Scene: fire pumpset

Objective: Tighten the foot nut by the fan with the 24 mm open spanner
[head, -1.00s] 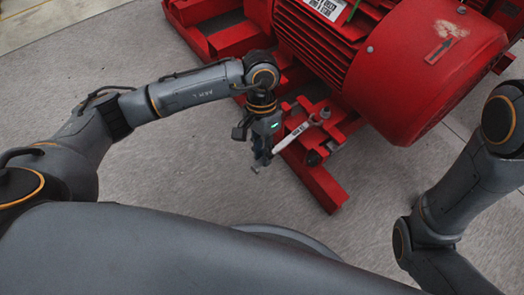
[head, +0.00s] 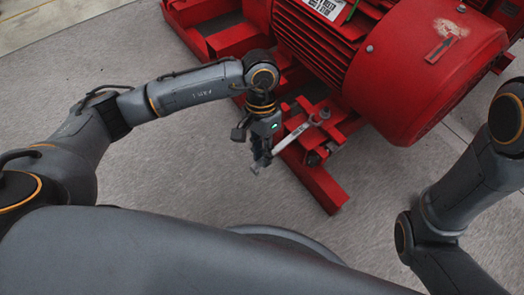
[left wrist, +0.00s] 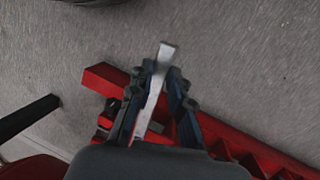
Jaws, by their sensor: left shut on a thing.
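The spanner (head: 295,136) is a light grey bar held by my left gripper (head: 261,158), at the motor's near foot. Its far end reaches the red foot bracket, where a small grey fitting (head: 324,114) shows. The foot nut itself is too small to make out, so I cannot tell whether the jaw is around it. In the left wrist view the spanner (left wrist: 152,100) runs between the dark fingers of my left gripper (left wrist: 165,85), which are shut on it. My right gripper is out of view.
The red motor (head: 400,70) with its rounded fan cover stands above and right of the foot. A red base rail (head: 315,180) runs beneath the foot. Grey floor (head: 200,180) is open to the left and in front.

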